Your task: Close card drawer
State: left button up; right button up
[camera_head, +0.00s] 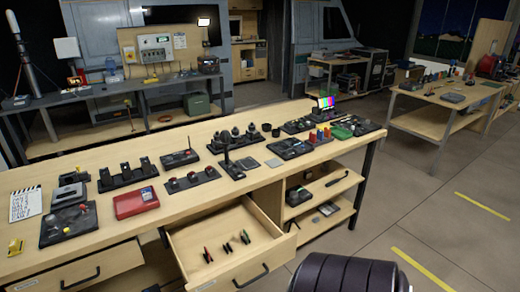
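An open wooden drawer (262,238) sticks out from under the front edge of the long workbench (225,203), in the lower middle of the head view. Its front panel has a black bar handle (252,277). Several small dark, red and green items (228,247) lie in it. Which drawer is the card drawer is not labelled. Neither gripper is in view. A black ribbed part (345,273), probably of my own arm, shows at the bottom edge, right of the open drawer.
The benchtop carries several racks, a red case (136,202) and a clapperboard (25,204). Open shelves (325,215) with small items are right of the drawer. A side bench (430,126) stands at the right. The floor (440,215) at right is clear.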

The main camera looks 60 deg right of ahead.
aim_at(235, 264)
jog(key=z, duration=1.7)
